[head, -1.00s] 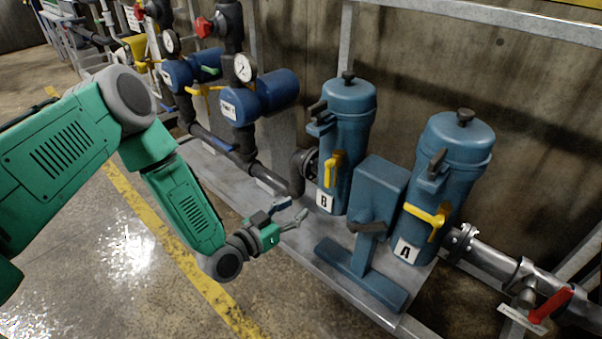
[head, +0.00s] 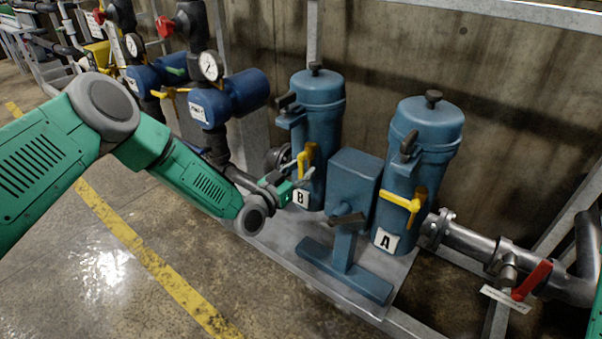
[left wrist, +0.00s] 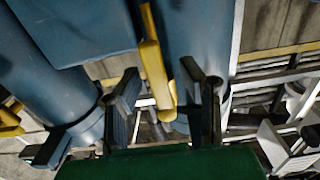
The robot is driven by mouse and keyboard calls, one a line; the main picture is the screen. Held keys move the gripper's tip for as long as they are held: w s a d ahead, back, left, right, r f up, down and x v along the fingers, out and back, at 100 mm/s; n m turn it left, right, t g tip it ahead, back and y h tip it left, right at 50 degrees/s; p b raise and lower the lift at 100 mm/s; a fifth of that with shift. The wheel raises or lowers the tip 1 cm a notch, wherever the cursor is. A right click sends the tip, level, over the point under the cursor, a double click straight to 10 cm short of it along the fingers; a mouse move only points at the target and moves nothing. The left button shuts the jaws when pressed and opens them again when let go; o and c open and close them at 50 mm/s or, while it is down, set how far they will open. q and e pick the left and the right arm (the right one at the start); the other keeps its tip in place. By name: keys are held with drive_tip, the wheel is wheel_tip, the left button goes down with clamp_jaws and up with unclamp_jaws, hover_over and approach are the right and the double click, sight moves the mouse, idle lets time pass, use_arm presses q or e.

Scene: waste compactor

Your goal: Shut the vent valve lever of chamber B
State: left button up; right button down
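Chamber B (head: 318,120) is a teal canister with a "B" label, left of chamber A (head: 425,130). A yellow lever (head: 306,158) sits on its front, steeply angled. My left gripper (head: 297,183) is at the lever's lower end, in front of chamber B and just above its label. In the left wrist view the yellow lever (left wrist: 154,65) reaches down between the two dark fingers of my left gripper (left wrist: 162,88), which stand apart on either side of it. I cannot tell whether either finger touches it. My right gripper is not in view.
A teal box on a stand (head: 353,185) stands between the chambers. Chamber A has its own yellow lever (head: 401,202). A red-handled valve (head: 532,280) is on the pipe at right. Blue cylinders with gauges (head: 230,95) stand at left. The floor in front is clear.

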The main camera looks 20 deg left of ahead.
use_arm(q)
drive_tip(key=shift+d, duration=0.25)
drive_tip(key=shift+a, duration=0.15)
clamp_jaws()
drive_tip(key=shift+w+a, duration=0.1)
